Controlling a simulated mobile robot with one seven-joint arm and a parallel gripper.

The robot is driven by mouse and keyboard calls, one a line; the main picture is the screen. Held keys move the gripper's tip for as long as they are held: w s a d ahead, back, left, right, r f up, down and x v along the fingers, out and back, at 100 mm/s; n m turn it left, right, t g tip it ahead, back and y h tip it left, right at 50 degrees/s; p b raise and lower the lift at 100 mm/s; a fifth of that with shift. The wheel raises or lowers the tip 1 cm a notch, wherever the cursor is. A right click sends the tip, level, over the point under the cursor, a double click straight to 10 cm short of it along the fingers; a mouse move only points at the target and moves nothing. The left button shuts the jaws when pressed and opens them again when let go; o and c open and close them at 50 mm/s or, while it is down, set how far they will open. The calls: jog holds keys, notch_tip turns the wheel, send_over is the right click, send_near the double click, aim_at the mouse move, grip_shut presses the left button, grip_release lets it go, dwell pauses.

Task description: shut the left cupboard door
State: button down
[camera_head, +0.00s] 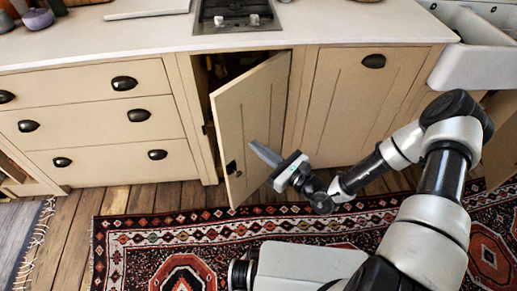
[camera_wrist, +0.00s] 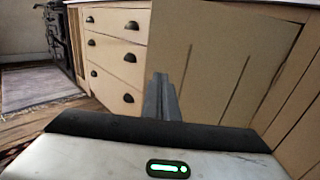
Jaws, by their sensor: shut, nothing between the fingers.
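The left cupboard door (camera_head: 255,115) is a beige panel standing ajar, swung out over the floor. Its left edge is away from the cabinet, and its right edge is by the cabinet front. A dark gap (camera_head: 215,72) into the cupboard shows to its left. A small black fitting (camera_head: 231,167) sits near the door's left edge. My gripper (camera_head: 262,150) is shut and empty, in front of the door's visible face, fingers pointing at it. In the wrist view the fingers (camera_wrist: 160,97) overlap the grooved door panel (camera_wrist: 215,70). I cannot tell whether they touch it.
A closed cupboard door (camera_head: 360,105) is right of the open one. Drawers (camera_head: 90,110) with black cup handles stand to the left. The pale worktop (camera_head: 130,38) with a hob (camera_head: 237,14) runs above. A patterned rug (camera_head: 150,235) covers the floor. A white sink (camera_head: 470,65) is at right.

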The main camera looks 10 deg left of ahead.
aim_at(227, 125)
jog(key=b+x, duration=0.2)
jog(key=x, duration=0.8)
jog(key=shift+w+a, duration=0.2)
jog(key=shift+a, duration=0.1)
jog(key=shift+a, duration=0.1)
